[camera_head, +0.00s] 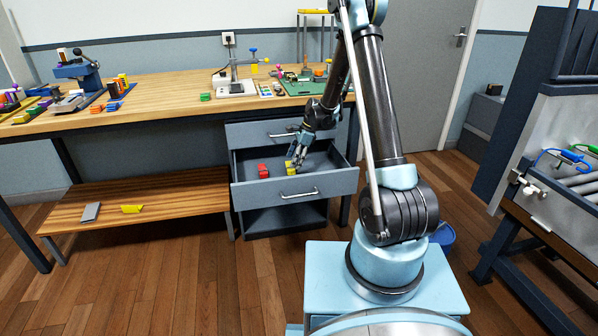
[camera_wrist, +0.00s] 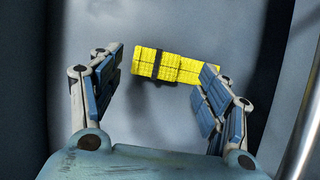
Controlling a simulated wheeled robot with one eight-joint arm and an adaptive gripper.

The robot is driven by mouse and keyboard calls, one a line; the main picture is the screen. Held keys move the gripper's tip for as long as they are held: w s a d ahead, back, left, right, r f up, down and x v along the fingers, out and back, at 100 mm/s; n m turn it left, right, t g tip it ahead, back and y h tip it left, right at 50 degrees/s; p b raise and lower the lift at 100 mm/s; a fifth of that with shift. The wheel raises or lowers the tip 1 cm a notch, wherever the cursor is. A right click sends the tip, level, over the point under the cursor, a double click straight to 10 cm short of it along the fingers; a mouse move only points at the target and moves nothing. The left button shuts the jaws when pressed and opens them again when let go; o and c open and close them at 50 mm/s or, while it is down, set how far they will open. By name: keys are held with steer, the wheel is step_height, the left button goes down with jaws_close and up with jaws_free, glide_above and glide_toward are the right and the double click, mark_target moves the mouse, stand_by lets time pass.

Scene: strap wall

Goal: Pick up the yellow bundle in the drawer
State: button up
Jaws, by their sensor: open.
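The yellow bundle (camera_wrist: 176,67) lies on the drawer floor, with a dark strap around it. In the wrist view it lies crosswise just beyond my gripper (camera_wrist: 159,88), whose fingers are spread apart with nothing held. The right finger overlaps the bundle's right end in that view. In the head view my gripper (camera_head: 295,160) reaches down into the open drawer (camera_head: 300,186), and the yellow bundle (camera_head: 291,169) shows beside the fingertips, partly hidden. Whether the fingers touch it I cannot tell.
A red bundle (camera_head: 263,171) lies left of the yellow one in the drawer. The drawer's front wall with its handle (camera_head: 299,195) stands on the near side. The workbench top (camera_head: 170,99) overhangs behind and left. A low wooden shelf (camera_head: 170,211) stands at left.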

steer(key=shift+x, duration=1.55)
steer(key=shift+d, duration=0.1)
steer(key=shift+c, duration=0.6)
steer(key=c, duration=1)
steer(key=shift+c, duration=0.2)
